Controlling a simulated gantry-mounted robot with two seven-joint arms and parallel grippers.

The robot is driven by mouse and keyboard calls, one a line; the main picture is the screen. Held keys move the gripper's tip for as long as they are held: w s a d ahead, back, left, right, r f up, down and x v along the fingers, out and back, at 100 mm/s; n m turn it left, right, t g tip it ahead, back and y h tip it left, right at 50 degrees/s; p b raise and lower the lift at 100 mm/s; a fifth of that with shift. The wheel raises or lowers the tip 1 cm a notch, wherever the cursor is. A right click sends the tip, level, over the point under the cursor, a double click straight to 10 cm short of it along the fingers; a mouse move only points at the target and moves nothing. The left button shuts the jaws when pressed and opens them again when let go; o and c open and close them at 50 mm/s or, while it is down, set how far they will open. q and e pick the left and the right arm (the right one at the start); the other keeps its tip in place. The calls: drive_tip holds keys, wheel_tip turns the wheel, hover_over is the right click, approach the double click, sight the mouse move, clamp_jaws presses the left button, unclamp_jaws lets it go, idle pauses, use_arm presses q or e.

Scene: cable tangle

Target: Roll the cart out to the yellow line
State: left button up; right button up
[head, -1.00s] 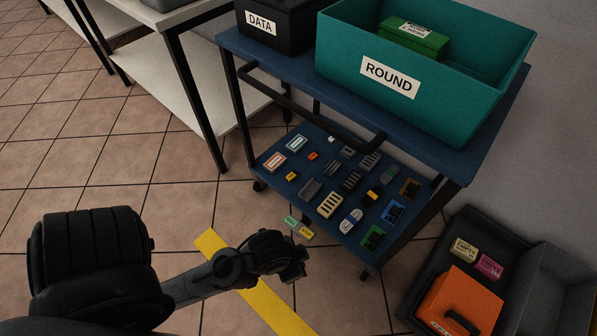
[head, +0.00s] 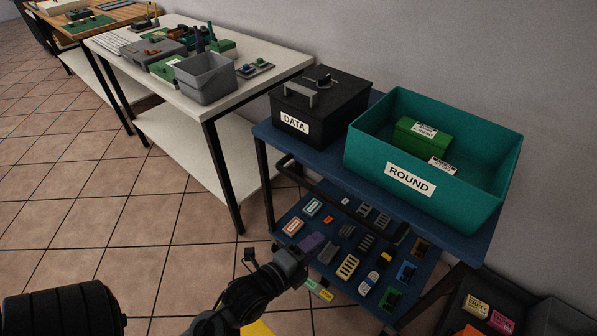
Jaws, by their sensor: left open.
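The cart (head: 330,148) has a blue top, dark legs and a blue lower shelf, and stands by the wall at the right. Its dark handle (head: 303,178) runs along the near side, below the top. My left gripper (head: 303,256) is open, in front of the lower shelf and below the handle, apart from the handle. A little of the yellow line (head: 257,329) shows on the floor at the bottom edge, mostly hidden by my left arm. My right gripper is out of view.
A black DATA box (head: 328,108) and a teal ROUND bin (head: 375,158) ride on the cart. Small parts cover its lower shelf. A white table (head: 215,108) stands close at its left, a grey tray (head: 462,292) at its right. Tiled floor at left is clear.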

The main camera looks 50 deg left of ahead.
use_arm(q)
drive_tip(key=y+p, duration=0.1)
drive_tip(key=p, duration=0.5)
approach(327, 201)
drive_tip(key=shift+n, duration=0.4)
drive_tip(key=b+x, duration=0.3)
drive_tip(key=x, duration=0.8)
drive_tip(key=shift+f, duration=0.1)
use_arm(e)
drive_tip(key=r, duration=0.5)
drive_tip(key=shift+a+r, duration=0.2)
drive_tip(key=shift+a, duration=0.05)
use_arm(q)
drive_tip(key=shift+c, duration=0.2)
clamp_jaws()
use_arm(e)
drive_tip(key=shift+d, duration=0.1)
